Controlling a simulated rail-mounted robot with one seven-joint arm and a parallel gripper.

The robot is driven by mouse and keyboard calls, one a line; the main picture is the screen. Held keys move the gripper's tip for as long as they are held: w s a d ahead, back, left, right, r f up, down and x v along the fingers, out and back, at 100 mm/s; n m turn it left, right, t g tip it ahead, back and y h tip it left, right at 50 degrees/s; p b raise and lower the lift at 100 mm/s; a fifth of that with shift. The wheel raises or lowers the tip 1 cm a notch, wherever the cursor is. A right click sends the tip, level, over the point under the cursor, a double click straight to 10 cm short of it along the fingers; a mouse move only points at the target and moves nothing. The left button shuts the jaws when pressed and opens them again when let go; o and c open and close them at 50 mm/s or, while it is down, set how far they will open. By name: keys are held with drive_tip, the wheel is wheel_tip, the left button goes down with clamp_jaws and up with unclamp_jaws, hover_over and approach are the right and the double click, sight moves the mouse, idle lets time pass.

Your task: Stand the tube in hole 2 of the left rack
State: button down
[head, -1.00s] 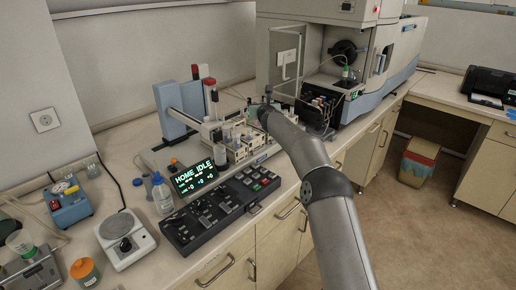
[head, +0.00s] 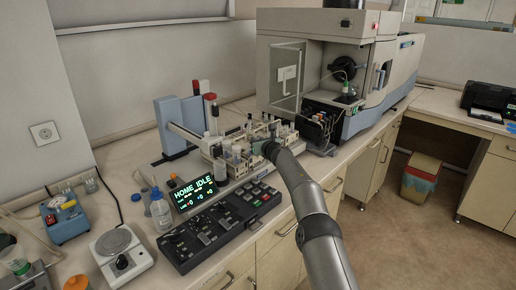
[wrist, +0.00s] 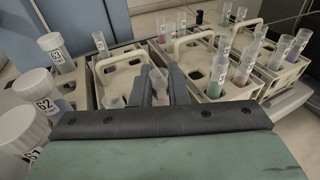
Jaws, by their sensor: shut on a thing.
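My gripper (wrist: 160,85) is shut on a clear tube (wrist: 158,78) with a little pinkish liquid low in it; the fingers hide part of it. The tube looks roughly upright at the right side of a cream rack with a handle (wrist: 97,70), the leftmost handled rack in the wrist view. I cannot tell whether its lower end is in a hole. That rack holds a tube labelled S (wrist: 101,45) at the back; its hole numbers are not readable. In the head view my gripper (head: 262,147) is over the rack area, with the tube too small to make out.
Large white-capped tubes (wrist: 43,108) stand close on the left. Another handled rack (wrist: 240,92) with several coloured tubes stands close on the right. The autosampler tower (head: 172,125) is behind left, the control panel (head: 220,225) in front, and the spectrometer (head: 320,60) at the back right.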

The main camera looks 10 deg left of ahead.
drive_tip(key=shift+f, duration=0.3)
drive_tip(key=shift+f, duration=0.1)
drive_tip(key=c, duration=1.7)
unclamp_jaws()
drive_tip(key=shift+d, duration=0.1)
